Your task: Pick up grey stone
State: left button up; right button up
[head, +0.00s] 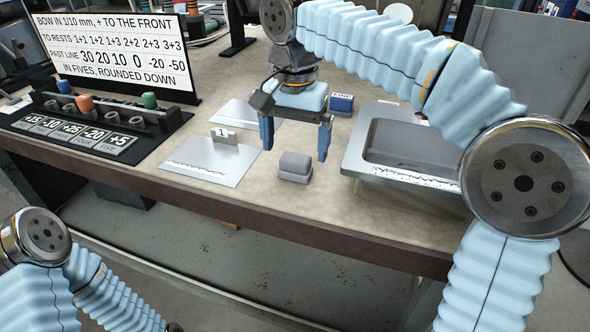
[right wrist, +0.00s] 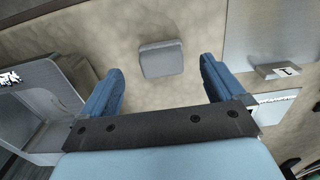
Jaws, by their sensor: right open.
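The grey stone (head: 293,173) is a small rounded block with a dark seam across its front, so it looks like two layers. It rests on the beige counter near the front edge. My right gripper (head: 295,152) points down with its two blue fingers apart, just above and behind the stone. In the right wrist view the stone (right wrist: 161,58) shows between the open fingers (right wrist: 163,75), with a gap on both sides. Nothing is held. My left arm shows at lower left, but its gripper is out of view.
A metal plate (head: 190,172) with a "1" marker (head: 224,137) lies left of the stone. A blue box (head: 342,104) sits behind. A black peg rack (head: 100,118) and a sign (head: 120,45) stand left.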

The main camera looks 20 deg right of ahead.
aim_at(296, 157)
jog(key=f, duration=0.5)
jog(key=shift+w+d+f+b, duration=0.2)
jog(key=shift+w+b, duration=0.1)
jog(key=shift+b, duration=0.1)
jog(key=shift+c, duration=0.3)
jog(key=c, duration=1.2)
jog(key=shift+r, duration=0.15)
